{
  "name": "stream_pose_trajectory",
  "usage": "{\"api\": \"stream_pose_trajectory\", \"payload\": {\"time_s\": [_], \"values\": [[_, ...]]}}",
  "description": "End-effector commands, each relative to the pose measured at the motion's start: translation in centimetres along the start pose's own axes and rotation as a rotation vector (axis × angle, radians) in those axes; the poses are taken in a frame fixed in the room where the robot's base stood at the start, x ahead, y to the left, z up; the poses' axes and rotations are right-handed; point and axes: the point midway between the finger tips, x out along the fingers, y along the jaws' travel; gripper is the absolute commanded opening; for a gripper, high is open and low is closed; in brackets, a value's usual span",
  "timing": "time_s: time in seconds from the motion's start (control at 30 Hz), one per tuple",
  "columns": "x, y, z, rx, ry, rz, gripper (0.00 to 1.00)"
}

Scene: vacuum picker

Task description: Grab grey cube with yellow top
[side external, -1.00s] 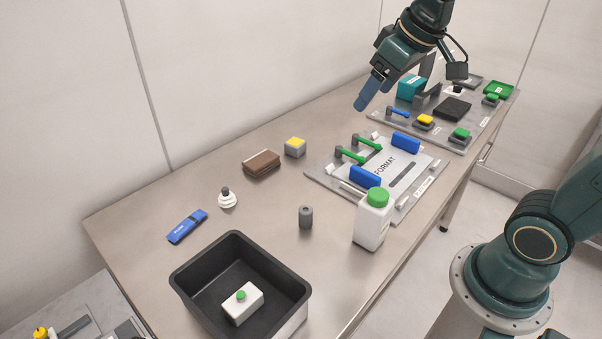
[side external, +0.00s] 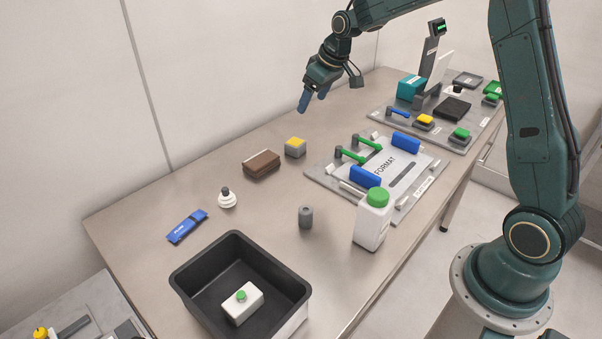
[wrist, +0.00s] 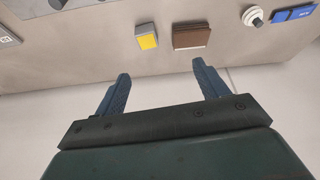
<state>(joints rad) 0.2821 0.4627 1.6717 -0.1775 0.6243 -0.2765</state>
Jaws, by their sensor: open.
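The grey cube with a yellow top (side external: 295,147) sits on the steel table, right of a brown block. It also shows in the wrist view (wrist: 147,36), ahead of the fingers and a little left of their middle. My gripper (side external: 314,102) is above the far side of the table, higher than the cube and apart from it. In the wrist view its two blue fingers (wrist: 162,82) are spread with nothing between them.
The brown block (side external: 261,164) lies close beside the cube. A white round knob (side external: 227,198), a blue packet (side external: 187,226) and a grey cylinder (side external: 305,217) stand nearer. The format plate (side external: 322,178) with green handles is to the right. A black bin (side external: 190,290) is in front.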

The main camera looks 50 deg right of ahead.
Motion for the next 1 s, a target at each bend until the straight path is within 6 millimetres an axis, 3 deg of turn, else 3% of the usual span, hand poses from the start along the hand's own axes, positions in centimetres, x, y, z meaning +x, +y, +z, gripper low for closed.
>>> {"api": "stream_pose_trajectory", "payload": {"time_s": [0.1,0.3,0.77,1.0], "values": [[3.2,1.6,-0.4,-0.003,-0.008,-0.009,0.73],[6.6,3.4,-0.7,-0.008,-0.008,-0.015,0.73],[8.2,3.8,-0.8,-0.011,-0.008,-0.019,0.73],[10.8,3.7,-0.7,-0.01,-0.01,-0.019,0.73]]}}
